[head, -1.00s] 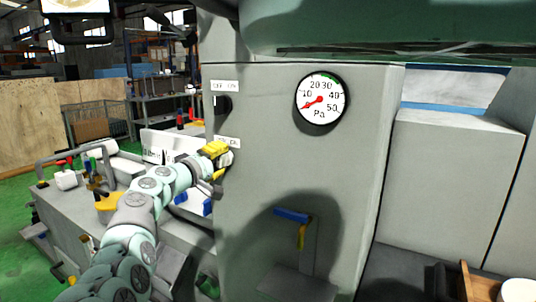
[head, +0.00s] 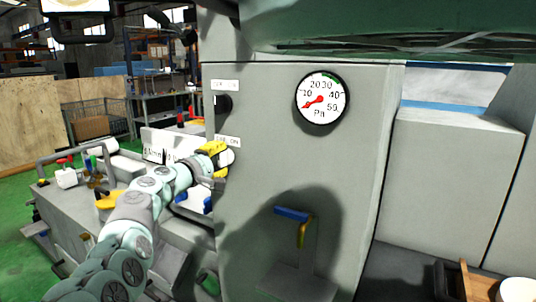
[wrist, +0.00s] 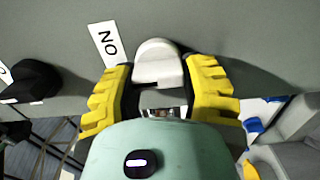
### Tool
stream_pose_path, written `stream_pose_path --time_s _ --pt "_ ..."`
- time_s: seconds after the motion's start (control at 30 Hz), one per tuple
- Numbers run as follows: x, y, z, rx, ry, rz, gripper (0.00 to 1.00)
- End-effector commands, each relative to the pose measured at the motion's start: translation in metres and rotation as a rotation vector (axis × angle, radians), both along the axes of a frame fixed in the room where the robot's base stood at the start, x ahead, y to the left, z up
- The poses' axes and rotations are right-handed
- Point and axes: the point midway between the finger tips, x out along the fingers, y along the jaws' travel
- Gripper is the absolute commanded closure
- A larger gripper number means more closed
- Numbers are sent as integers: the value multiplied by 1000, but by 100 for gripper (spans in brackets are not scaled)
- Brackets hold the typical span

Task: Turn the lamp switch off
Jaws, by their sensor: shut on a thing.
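A light grey rotary switch knob (wrist: 158,60) sits on the grey machine panel between the yellow fingers of my gripper (wrist: 160,78). The fingers are shut on its sides. In the head view my gripper (head: 221,160) is at the lower switch at the panel's left edge, and its fingers cover most of that knob. A white label (head: 229,141) stands just above it; in the wrist view, the label's ON end (wrist: 108,43) is visible, turned around. The knob's exact setting is hard to read.
A black knob (head: 223,103) with its own label sits above on the same panel; it also shows at left in the wrist view (wrist: 32,80). A pressure gauge (head: 321,98) is to the right. A blue-and-yellow handle (head: 294,217) is lower down.

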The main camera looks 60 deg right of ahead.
Motion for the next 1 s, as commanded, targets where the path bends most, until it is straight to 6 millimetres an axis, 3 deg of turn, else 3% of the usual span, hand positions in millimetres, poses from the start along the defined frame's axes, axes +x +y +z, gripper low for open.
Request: stream_pose_path --time_s 0.03,0.07,0.33,0.73,1.0 --pt "1 1 0 0 2 3 91" --pt "1 1 0 0 1 3 51" --pt "1 0 0 0 0 2 23" --pt "0 5 0 -2 -1 -1 23" --pt "0 29 0 -5 2 7 23"
